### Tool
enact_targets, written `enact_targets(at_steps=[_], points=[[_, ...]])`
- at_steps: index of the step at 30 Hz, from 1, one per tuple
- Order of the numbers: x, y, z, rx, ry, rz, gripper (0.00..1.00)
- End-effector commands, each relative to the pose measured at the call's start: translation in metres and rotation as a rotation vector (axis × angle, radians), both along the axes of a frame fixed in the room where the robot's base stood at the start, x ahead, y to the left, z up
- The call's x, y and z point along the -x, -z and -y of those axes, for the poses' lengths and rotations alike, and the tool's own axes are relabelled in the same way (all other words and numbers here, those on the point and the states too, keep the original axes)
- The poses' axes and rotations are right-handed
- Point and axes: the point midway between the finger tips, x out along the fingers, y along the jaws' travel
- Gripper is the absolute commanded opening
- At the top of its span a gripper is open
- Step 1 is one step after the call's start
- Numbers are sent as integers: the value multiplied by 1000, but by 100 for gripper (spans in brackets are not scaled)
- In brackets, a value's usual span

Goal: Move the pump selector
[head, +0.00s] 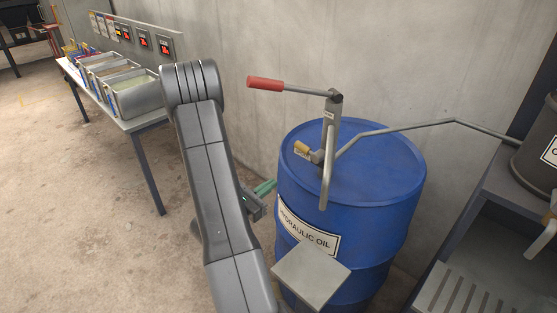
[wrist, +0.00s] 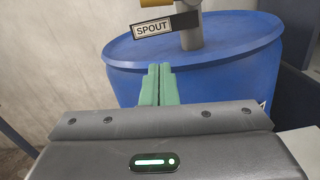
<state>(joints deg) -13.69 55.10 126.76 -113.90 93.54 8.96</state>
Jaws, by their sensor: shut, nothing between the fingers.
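The pump selector, a small yellow handle (head: 301,148), sits at the base of the grey pump (head: 331,140) on top of the blue oil drum (head: 400,190). It points left in the head view, and a small label hangs just below it. In the wrist view only part of the yellow handle (wrist: 155,3) shows at the top edge, above a label reading SPOUT (wrist: 152,28). My gripper (head: 268,186) is at the drum's left side, below the rim and apart from the selector. Its green fingers (wrist: 159,85) are shut and empty.
The pump's lever with a red grip (head: 265,84) reaches left above the drum. A thin pipe (head: 410,127) runs right toward a dark container (head: 540,140). A grey plate (head: 311,272) stands before the drum. A bench with metal bins (head: 135,97) is at the left.

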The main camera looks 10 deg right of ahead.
Motion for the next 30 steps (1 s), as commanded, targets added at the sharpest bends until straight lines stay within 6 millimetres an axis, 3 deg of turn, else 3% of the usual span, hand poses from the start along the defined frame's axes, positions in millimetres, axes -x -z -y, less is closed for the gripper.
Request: enact_targets(at_steps=[22,24,30], points=[[-61,-8,82,0,5,2,0],[-60,-25,82,-1,2,2,0],[-60,-41,86,0,2,0,0]])
